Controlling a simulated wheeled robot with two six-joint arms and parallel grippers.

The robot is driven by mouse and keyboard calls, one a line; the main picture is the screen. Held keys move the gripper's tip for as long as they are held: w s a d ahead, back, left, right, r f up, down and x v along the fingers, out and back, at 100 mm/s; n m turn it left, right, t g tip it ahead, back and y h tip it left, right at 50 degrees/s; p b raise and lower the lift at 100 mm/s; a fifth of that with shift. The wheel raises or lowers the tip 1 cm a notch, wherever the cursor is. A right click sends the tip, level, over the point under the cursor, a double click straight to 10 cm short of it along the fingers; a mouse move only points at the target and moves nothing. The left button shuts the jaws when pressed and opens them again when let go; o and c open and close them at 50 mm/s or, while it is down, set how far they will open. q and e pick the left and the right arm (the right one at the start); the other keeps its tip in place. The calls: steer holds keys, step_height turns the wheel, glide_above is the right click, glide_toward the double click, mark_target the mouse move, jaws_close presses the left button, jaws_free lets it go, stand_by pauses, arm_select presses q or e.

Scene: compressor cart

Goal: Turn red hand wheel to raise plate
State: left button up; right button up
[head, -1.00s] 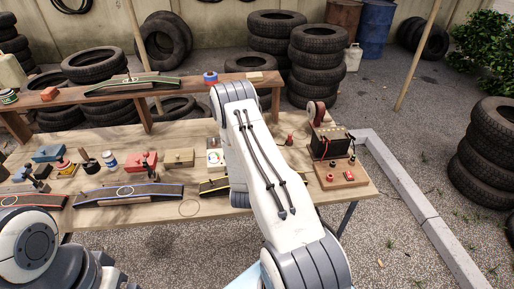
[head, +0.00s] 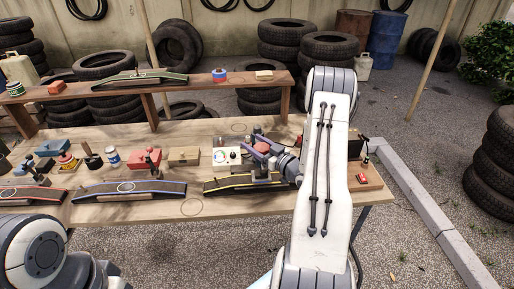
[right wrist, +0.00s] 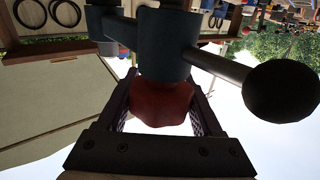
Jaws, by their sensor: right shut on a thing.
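My right gripper (head: 257,147) is over the right half of the wooden table, pointing left. In the right wrist view the right gripper (right wrist: 163,88) has its two fingers on either side of a red rounded part (right wrist: 163,104), shut on it. This looks like the red hand wheel, which also shows as a small red patch (head: 262,147) between the fingers in the head view. A blue-grey cylindrical body (right wrist: 163,52) with a black bar and ball knob (right wrist: 282,91) is just beyond it. I cannot make out the plate. My left gripper is out of view.
The table (head: 250,205) holds a yellow-edged curved strip (head: 240,184) close to the gripper, a blue-edged one (head: 130,188), a red box (head: 146,158) and a wooden block (head: 184,156). A raised shelf (head: 190,83) runs behind. My right arm hides part of the right end.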

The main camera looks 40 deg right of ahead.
steer(key=shift+s+a+r+n+g+y+b, duration=0.1)
steer(key=shift+s+a+n+g+y+b, duration=0.25)
steer(key=shift+n+g+y, duration=2.1)
steer(key=shift+s+a+f+n+g+y+b, duration=0.15)
steer(key=shift+s+a+n+g+y, duration=0.35)
steer(key=shift+n+g+y, duration=1.95)
steer(key=shift+s+a+r+n+g+y+b, duration=0.15)
steer(key=shift+s+a+n+g+y+b, duration=0.3)
steer(key=shift+n+g+y, duration=2)
steer(key=shift+w+a+m+t+y, duration=0.1)
steer(key=shift+m+t+y, duration=0.25)
steer(key=shift+t, duration=0.1)
steer(key=o, duration=1.4)
